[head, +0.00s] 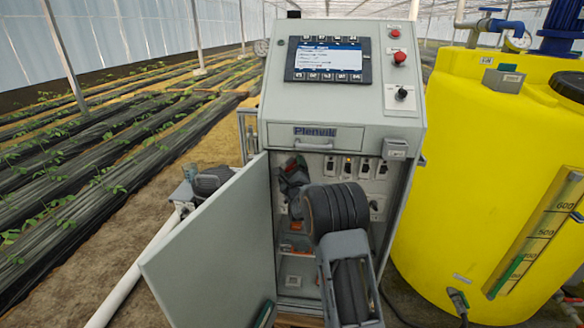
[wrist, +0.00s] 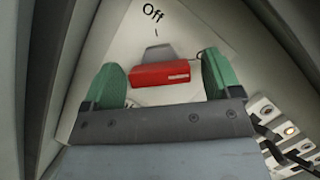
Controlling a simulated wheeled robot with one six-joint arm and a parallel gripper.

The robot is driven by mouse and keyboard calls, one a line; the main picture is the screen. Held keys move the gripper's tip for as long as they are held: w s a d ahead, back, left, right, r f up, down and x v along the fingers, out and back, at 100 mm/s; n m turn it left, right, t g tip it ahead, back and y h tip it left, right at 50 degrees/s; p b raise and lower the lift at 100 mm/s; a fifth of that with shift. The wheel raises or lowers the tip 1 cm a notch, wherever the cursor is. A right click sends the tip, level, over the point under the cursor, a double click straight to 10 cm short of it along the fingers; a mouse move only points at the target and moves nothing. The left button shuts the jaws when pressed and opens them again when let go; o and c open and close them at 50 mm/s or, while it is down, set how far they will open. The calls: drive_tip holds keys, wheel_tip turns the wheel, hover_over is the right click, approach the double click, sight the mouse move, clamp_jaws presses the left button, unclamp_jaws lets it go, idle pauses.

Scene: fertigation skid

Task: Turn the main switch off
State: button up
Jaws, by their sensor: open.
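The main switch's red handle (wrist: 166,75) is in the middle of the wrist view, lying roughly crosswise in front of a grey piece on a pale plate (wrist: 190,30). The word "Off" and a short tick are printed above it. A bit of dark lettering below the handle is mostly hidden by my gripper. My gripper (wrist: 163,80) is open, with one green fingertip on each side of the handle. I cannot tell whether they touch it. In the head view my arm reaches into the open cabinet (head: 337,138) and hides most of the switch area.
The cabinet door (head: 212,250) stands open on the left. A row of small breakers (head: 346,167) is inside; they also show at the right in the wrist view (wrist: 290,131). A control panel with a screen (head: 326,60) is above. A yellow tank (head: 450,180) stands close on the right.

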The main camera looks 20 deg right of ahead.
drive_tip(key=shift+w, duration=0.15)
drive_tip(key=shift+c, duration=0.3)
drive_tip(key=c, duration=0.9)
